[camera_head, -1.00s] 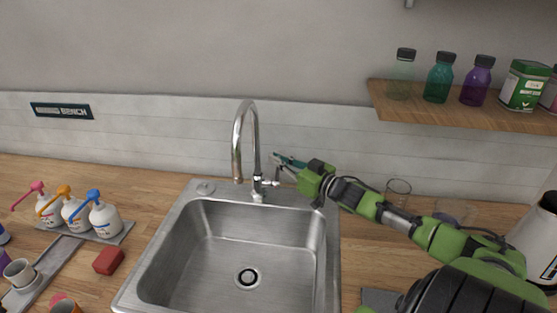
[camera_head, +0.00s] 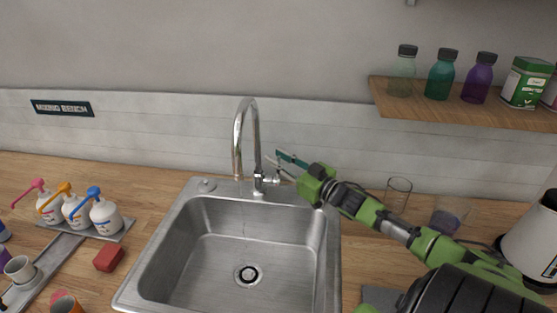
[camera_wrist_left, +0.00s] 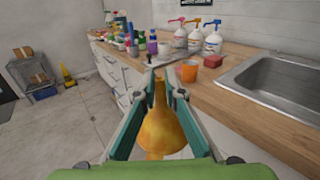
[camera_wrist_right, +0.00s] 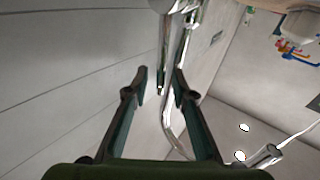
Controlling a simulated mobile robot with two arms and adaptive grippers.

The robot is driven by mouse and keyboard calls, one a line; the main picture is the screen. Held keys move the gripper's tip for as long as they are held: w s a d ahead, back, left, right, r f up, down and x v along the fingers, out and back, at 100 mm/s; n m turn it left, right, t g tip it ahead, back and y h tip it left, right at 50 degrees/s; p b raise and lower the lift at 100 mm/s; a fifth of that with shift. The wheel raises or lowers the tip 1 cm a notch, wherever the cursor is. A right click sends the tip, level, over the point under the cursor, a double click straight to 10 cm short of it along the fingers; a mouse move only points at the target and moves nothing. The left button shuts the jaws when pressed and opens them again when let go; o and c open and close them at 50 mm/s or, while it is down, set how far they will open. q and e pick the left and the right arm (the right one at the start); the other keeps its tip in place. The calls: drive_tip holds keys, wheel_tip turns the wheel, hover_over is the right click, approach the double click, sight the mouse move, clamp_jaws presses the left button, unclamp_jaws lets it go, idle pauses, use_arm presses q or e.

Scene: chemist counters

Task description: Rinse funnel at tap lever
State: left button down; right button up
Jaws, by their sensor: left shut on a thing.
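The amber funnel (camera_wrist_left: 160,128) is between the fingers of my left gripper (camera_wrist_left: 161,92), which is shut on it. It hangs beside the counter's front edge in the left wrist view, and the head view does not show it. The chrome tap (camera_head: 239,140) stands behind the sink (camera_head: 192,240), and no water shows from its spout. Its small lever (camera_head: 271,181) is at the right of the tap's base. My right gripper (camera_head: 281,164) is open close to the lever. In the right wrist view, the tap's chrome parts lie beyond and between its fingers; I cannot tell whether they touch.
Pump bottles (camera_head: 104,217) on a tray, a red sponge (camera_head: 109,258) and an orange cup (camera_wrist_left: 187,71) stand left of the sink. Clear glasses (camera_head: 397,194) stand to its right. A shelf (camera_head: 430,108) with bottles hangs above. The sink basin is empty.

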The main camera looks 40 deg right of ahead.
drive_tip(key=shift+s, duration=0.1)
drive_tip(key=s+d, duration=0.1)
drive_tip(key=s, duration=1)
drive_tip(key=shift+s+f, duration=0.4)
drive_tip(key=shift+f, duration=0.05)
